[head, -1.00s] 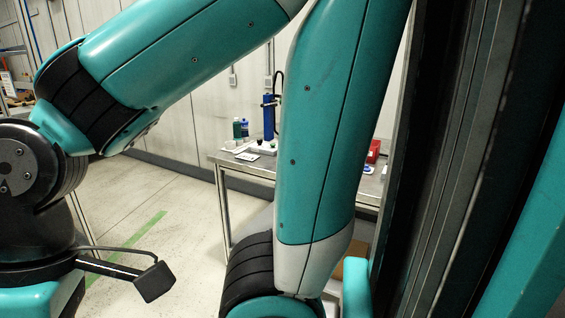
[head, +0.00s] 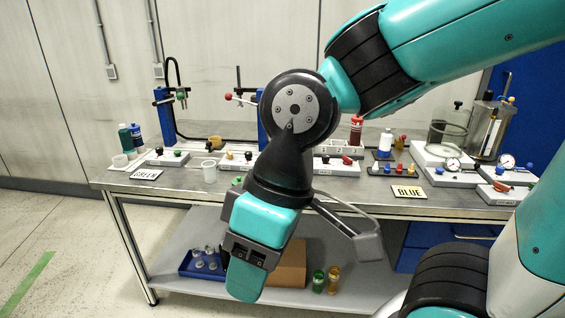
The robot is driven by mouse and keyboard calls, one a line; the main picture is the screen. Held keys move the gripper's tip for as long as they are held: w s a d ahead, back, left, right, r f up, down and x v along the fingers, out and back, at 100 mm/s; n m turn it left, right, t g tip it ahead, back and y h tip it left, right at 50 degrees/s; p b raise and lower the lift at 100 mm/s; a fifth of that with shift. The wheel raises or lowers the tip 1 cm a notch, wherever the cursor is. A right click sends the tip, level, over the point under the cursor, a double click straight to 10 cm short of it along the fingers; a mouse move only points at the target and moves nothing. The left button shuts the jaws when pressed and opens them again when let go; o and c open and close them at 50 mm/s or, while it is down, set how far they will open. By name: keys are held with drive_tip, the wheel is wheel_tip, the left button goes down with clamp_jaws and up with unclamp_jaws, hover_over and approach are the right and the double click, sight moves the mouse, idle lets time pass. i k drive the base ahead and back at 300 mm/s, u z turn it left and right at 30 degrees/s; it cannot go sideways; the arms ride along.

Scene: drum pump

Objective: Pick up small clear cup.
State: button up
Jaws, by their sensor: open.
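A small translucent cup (head: 209,172) stands upright on the metal table near its front edge, right of the GREEN label. A wider, whitish cup (head: 120,161) sits at the table's left end. Several small clear cups or jars (head: 205,262) sit in a blue tray on the lower shelf. I cannot tell which of these is the small clear cup. My gripper (head: 247,282) hangs in front of the table, pointing down, open and away from all the cups. Its fingertips show poorly from this side.
The table (head: 300,200) carries pump stands, valve blocks, bottles and a glass vessel (head: 447,130). A GREEN label (head: 146,174) and a BLUE label (head: 409,192) lie near its front edge. The lower shelf holds a cardboard box (head: 290,262) and green and amber containers (head: 326,279). Floor at left is clear.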

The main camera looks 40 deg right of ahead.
sight(210, 167)
drive_tip(key=z, duration=0.25)
drive_tip(key=i, duration=1.65)
